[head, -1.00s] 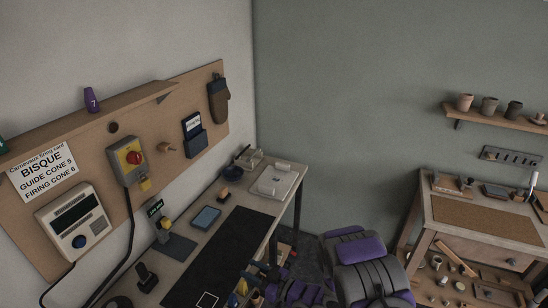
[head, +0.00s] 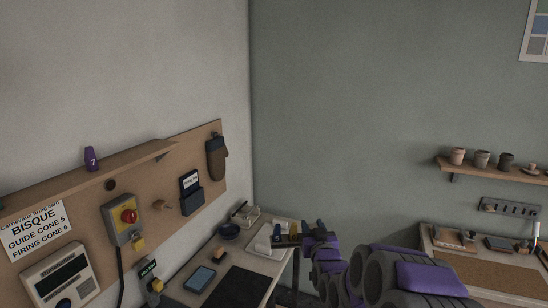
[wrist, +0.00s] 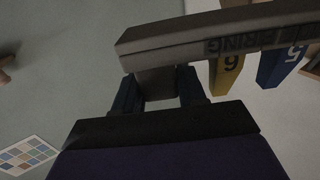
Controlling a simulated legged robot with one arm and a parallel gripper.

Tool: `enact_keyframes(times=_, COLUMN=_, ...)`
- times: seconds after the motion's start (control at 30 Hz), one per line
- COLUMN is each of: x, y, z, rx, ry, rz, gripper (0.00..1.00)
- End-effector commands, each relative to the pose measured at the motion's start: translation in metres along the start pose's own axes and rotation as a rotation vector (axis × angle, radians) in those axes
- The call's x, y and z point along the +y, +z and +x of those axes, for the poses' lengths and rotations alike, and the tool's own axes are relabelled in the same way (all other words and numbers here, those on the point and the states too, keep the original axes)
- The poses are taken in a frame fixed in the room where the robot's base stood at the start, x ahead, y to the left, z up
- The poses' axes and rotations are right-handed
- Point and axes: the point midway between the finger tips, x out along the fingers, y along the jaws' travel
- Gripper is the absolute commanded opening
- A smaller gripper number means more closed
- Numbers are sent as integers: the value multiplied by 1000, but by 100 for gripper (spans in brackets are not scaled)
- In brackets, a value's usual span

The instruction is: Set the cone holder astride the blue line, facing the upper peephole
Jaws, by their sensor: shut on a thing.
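The cone holder (wrist: 185,42) is a grey-brown bar with dark lettering, "FIRING" partly readable, across the top of the wrist view. A yellow cone marked 6 (wrist: 228,72) and a blue cone marked 5 (wrist: 280,65) show on it; its right end is cut off. My gripper (wrist: 160,88) is shut on a block under the bar, one dark blue finger on each side. In the head view my gripper (head: 306,236) holds the small holder (head: 286,241) up in front of the workbench's far right end. The blue line and upper peephole cannot be made out.
The workbench (head: 180,293) carries a blue tablet (head: 199,279), a dark mat (head: 240,287) and a white tray (head: 268,246). Pegboard gear hangs on the left wall. A second bench (head: 500,280) stands right, under a shelf of pots (head: 495,171).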

Motion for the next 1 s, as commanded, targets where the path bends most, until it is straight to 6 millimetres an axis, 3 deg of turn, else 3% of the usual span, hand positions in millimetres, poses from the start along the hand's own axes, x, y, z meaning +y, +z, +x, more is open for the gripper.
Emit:
enact_keyframes(times=0.03, x=5, y=-16, z=-2, rx=10, ry=25, rz=0, gripper=0)
enact_keyframes(times=0.1, x=12, y=-26, z=-5, rx=7, ry=55, rz=-1, gripper=0)
enact_keyframes(times=0.23, x=19, y=-37, z=-8, rx=3, ry=90, rz=-1, gripper=0)
enact_keyframes(times=0.33, x=21, y=-34, z=-11, rx=0, ry=101, rz=-2, gripper=0)
enact_keyframes(times=0.43, x=22, y=-12, z=-16, rx=-4, ry=105, rz=-7, gripper=0)
enact_keyframes(times=0.7, x=18, y=75, z=-54, rx=-11, ry=102, rz=-12, gripper=0)
enact_keyframes(times=0.8, x=16, y=96, z=-70, rx=-7, ry=101, rz=-9, gripper=0)
enact_keyframes(times=1.0, x=14, y=117, z=-86, rx=0, ry=101, rz=-4, gripper=0)
